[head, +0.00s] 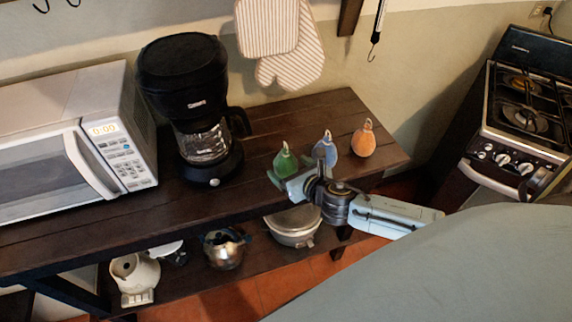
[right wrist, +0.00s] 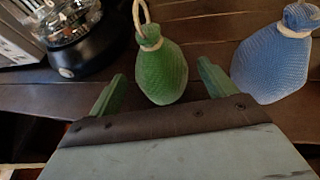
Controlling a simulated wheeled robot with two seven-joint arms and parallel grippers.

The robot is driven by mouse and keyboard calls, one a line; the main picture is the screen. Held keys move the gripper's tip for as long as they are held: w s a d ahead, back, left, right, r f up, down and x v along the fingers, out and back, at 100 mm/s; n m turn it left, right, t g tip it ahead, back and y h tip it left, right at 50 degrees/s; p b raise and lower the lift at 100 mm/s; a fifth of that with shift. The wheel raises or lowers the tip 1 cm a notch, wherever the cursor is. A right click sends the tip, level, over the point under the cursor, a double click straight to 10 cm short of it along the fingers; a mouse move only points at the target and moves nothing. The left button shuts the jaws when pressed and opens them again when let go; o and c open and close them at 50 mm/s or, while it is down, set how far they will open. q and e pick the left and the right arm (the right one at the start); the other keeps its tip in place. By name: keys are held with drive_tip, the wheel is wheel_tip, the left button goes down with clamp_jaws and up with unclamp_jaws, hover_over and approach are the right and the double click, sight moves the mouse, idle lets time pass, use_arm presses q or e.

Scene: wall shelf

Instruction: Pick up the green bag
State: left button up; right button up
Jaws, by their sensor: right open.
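The green bag (head: 285,161) stands upright on the dark wooden shelf, to the right of the coffee maker. It has a tied neck with a loop on top. My right gripper (head: 283,179) is at the bag's near side, low over the shelf. In the right wrist view the green bag (right wrist: 161,70) shows between and beyond the two green fingers of my right gripper (right wrist: 160,88). The fingers are apart and the bag is not gripped. Whether a finger touches it I cannot tell. My left gripper is not in view.
A blue bag (head: 326,149) stands close to the right of the green bag, and an orange bag (head: 363,139) farther right. A black coffee maker (head: 190,100) and a white microwave (head: 75,140) stand to the left. A pot (head: 293,226) sits on the lower shelf.

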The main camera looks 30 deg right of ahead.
sight(286, 164)
drive_tip(key=x, duration=0.3)
drive_tip(key=shift+w+d+f, duration=0.1)
drive_tip(key=shift+w+f, duration=0.05)
drive_tip(key=shift+w, duration=0.05)
drive_tip(key=c, duration=1.4)
